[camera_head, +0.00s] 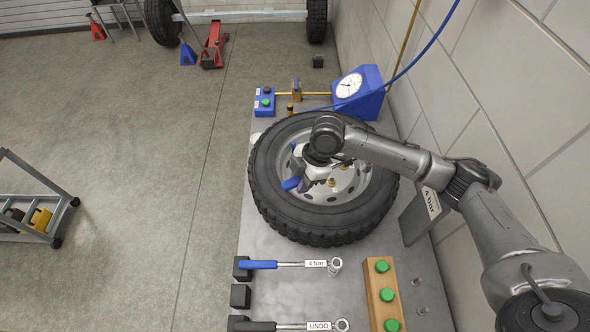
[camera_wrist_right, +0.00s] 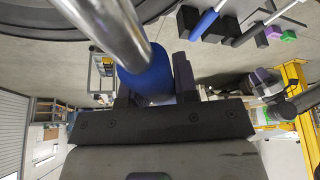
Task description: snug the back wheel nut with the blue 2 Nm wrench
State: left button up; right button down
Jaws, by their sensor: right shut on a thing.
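My right gripper (camera_head: 303,178) is over the wheel (camera_head: 268,205), which lies flat on the bench with its black tyre around a grey rim (camera_head: 350,190). It is shut on the blue handle of a wrench (camera_head: 290,184). In the right wrist view the blue grip (camera_wrist_right: 147,75) sits between the fingers, and its chrome shaft (camera_wrist_right: 105,25) runs to the upper left. The wrench's label and head are not clear. A brass-coloured nut (camera_head: 331,182) shows on the rim. My arm covers the wheel's back part, so the back nut cannot be made out. My left gripper is not in view.
A blue-handled 4 Nm wrench (camera_head: 288,264) and a black-handled UNDO wrench (camera_head: 290,326) lie in front of the wheel, with an empty black block (camera_head: 241,296) between them. A wooden block with green buttons (camera_head: 381,290) is at right. A blue gauge (camera_head: 362,92) stands behind the wheel.

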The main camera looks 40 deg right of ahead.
jog(key=n, duration=0.1)
jog(key=s+n, duration=0.1)
jog(key=shift+a+n+g, duration=0.1)
jog(key=shift+n+g, duration=0.2)
jog(key=shift+g, duration=0.1)
jog(key=shift+s+n+g, duration=0.15)
jog(key=shift+n+g, duration=0.25)
jog(key=shift+n, duration=0.7)
jog(key=shift+f+b, duration=0.15)
jog(key=shift+b, duration=0.4)
jog(key=shift+r+p, duration=0.2)
jog(key=shift+p, duration=0.4)
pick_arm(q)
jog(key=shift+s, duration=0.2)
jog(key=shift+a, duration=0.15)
pick_arm(e)
jog(key=shift+f, duration=0.2)
